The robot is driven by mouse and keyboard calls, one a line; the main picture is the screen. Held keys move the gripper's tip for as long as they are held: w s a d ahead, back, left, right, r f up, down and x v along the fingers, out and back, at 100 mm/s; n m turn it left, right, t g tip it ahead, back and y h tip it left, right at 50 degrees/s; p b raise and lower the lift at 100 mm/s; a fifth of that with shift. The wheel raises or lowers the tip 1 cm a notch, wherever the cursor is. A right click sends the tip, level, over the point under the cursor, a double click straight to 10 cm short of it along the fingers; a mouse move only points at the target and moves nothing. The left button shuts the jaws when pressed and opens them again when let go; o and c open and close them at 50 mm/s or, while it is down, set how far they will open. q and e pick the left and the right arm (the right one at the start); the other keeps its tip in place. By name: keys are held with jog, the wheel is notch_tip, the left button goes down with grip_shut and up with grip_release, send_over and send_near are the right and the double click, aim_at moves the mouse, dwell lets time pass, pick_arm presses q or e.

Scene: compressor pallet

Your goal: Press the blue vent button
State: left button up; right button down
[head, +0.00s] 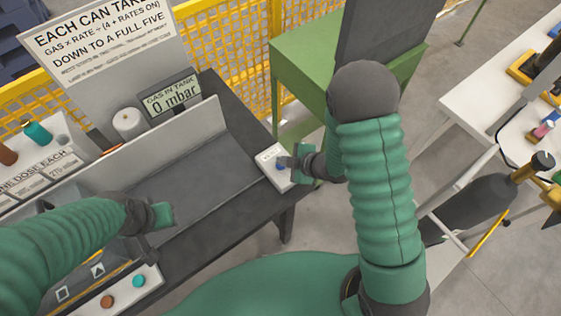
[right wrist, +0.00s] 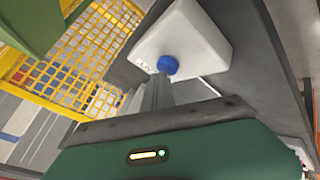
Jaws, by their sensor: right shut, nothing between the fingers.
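The blue vent button (head: 281,167) sits on a white box (head: 269,158) at the right end of the dark bench. In the right wrist view the blue button (right wrist: 168,65) stands out from the white box (right wrist: 196,36). My right gripper (head: 288,163) is shut and empty, its fingertips right by the button and partly covering it in the head view. In the right wrist view the shut fingers (right wrist: 159,84) reach up to the button's lower edge; I cannot tell whether they touch. My left gripper (head: 163,215) is over the bench at the left, its fingers unclear.
A display (head: 172,97) reads "GAS IN TANK 0 mbar". A white panel (head: 128,267) with brown and teal buttons is at the lower left. A green table (head: 300,55) and yellow fence (head: 225,50) stand behind. The bench middle is clear.

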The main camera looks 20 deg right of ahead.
jog(key=shift+r+p, duration=0.4)
jog(key=shift+r, duration=0.3)
notch_tip(320, 180, up, 5)
jog(key=p, duration=0.4)
jog(key=shift+r, duration=0.1)
dwell(0.6)
